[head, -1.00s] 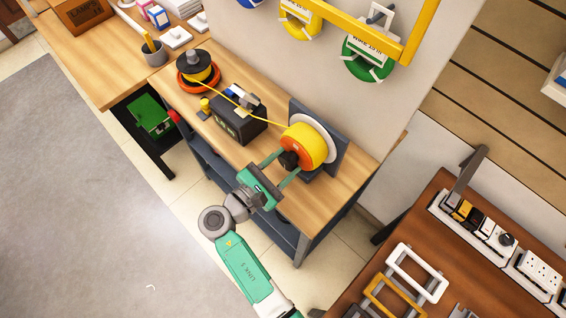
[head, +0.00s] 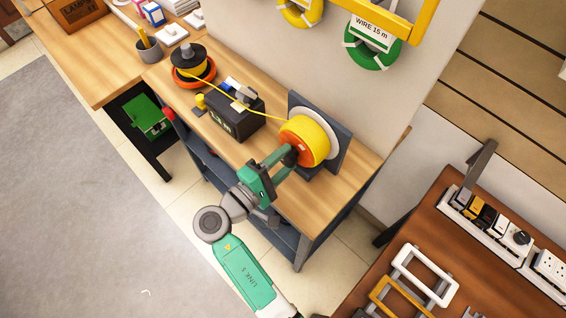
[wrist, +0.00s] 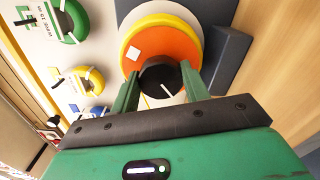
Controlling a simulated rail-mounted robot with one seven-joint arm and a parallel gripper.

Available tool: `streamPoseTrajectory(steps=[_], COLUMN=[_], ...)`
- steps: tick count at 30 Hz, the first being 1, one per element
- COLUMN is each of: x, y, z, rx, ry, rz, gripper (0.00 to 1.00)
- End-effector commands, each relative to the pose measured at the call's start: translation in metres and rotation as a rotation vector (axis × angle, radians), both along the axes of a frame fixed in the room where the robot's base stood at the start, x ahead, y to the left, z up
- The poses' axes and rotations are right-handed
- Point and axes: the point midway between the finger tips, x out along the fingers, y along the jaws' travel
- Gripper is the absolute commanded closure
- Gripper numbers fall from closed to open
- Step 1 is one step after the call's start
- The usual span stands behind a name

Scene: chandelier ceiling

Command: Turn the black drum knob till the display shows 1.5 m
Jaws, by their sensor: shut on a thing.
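The black knob (wrist: 158,82) with a white line sits at the centre of the orange drum face (wrist: 188,48), seen in the wrist view. My gripper (wrist: 158,85) has its two green fingers on either side of the knob, shut on it. In the head view my gripper (head: 289,156) reaches the front of the yellow drum (head: 320,137), and its fingers mostly hide the knob. A yellow wire runs from the drum through a dark meter box (head: 232,122) to a spool (head: 192,66). I cannot read a display on the box.
The drum stands against a dark upright plate (head: 342,150) on a wooden workbench (head: 340,195). Wire coils hang on the wall, including a green one (head: 373,50). A brown table (head: 490,275) with frames and sockets stands at lower right. Bench space right of the drum is clear.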

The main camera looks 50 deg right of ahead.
Motion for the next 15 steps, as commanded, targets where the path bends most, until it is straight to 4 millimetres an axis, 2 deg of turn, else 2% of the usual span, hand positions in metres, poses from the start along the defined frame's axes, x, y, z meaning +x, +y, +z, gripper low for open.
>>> streamPoseTrajectory(steps=[6,15], x=[-0.0004,-0.0003], y=[-0.0002,-0.0003], z=[-0.0037,-0.0036], rx=[-0.009,-0.016], ry=[-0.191,-0.388], rz=[-0.002,-0.002], gripper=[0.77,0.77])
